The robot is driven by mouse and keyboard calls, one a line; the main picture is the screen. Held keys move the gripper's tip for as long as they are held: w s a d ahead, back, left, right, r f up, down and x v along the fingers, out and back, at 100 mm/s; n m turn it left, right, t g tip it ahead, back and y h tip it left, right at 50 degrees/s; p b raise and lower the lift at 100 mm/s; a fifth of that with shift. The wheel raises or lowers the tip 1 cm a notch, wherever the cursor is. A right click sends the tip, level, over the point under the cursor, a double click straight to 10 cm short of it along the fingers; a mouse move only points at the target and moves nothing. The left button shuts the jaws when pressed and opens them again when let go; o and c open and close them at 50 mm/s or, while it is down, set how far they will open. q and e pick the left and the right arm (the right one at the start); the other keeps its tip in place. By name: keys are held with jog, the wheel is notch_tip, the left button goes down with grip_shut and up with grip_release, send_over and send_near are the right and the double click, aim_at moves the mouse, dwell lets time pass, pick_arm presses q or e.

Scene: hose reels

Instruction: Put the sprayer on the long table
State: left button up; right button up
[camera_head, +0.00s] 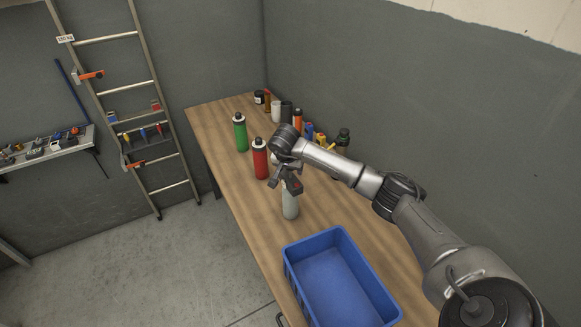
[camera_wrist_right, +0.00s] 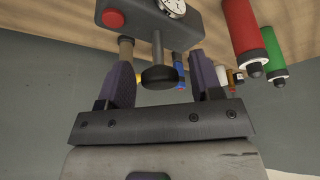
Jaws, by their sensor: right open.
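The sprayer (camera_head: 290,207) stands on the long wooden table (camera_head: 226,160); it looks like a pale grey bottle with a dark grey head. In the right wrist view its grey head (camera_wrist_right: 150,20) shows a red button, a round gauge and a black knob on a stem. My right gripper (camera_head: 287,176) is at the top of the sprayer. In the wrist view the right gripper (camera_wrist_right: 160,68) is open, its two fingers on either side of the knob with gaps between. Whether they touch the head is unclear. My left gripper is not in view.
A blue crate (camera_head: 327,241) stands on the table nearer to me. A red bottle (camera_head: 260,160) and a green bottle (camera_head: 240,133) stand close left of the gripper. Several cans and bottles line the wall side. A ladder (camera_head: 128,95) leans at the left wall.

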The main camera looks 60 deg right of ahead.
jog(key=shift+r, duration=0.1)
jog(key=v, duration=1.2)
